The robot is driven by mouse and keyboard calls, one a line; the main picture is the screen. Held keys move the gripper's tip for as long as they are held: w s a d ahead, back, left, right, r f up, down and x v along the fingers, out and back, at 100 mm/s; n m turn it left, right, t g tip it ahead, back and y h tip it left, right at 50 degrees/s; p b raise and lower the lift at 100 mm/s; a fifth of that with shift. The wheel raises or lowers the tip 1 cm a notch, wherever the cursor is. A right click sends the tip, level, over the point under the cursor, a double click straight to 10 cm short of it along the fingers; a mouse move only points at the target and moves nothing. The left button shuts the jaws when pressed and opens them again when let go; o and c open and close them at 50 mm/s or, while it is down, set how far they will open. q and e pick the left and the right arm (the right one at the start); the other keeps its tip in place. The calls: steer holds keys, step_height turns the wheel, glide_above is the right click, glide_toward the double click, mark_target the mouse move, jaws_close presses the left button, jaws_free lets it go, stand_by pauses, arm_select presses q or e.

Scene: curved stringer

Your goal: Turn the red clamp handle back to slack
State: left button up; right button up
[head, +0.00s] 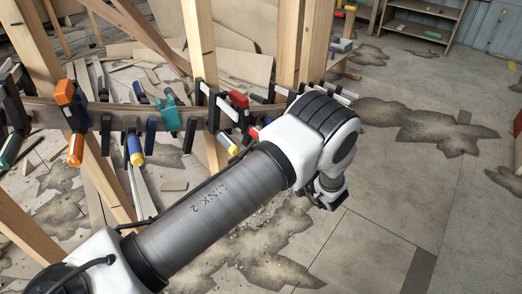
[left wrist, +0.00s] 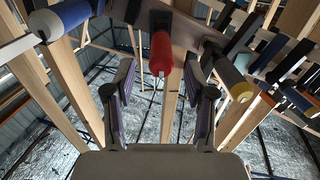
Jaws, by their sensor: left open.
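The red clamp handle (left wrist: 161,53) hangs down from a dark clamp on the curved wooden stringer, near the top middle of the left wrist view. My left gripper (left wrist: 160,97) is open, with one finger on each side below the handle. The gap between the fingers looks empty, and the handle's lower end lies above and between the fingertips in the picture; I cannot tell the depth. In the head view, a red piece (head: 254,133) shows beside my left arm, partly hidden by it. The left fingertips are not clearly visible there. My right gripper is out of view.
Other clamps crowd the stringer (head: 98,113): a blue handle (left wrist: 68,18) left of the red one and a grey, yellow-tipped handle (left wrist: 234,82) right of it. Wooden posts (head: 200,50) stand close by. Open floor (head: 420,200) lies to the right.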

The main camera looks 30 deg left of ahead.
arm_select(q)
steer(key=x, duration=0.7)
steer(key=shift+b, duration=0.4)
jaws_close()
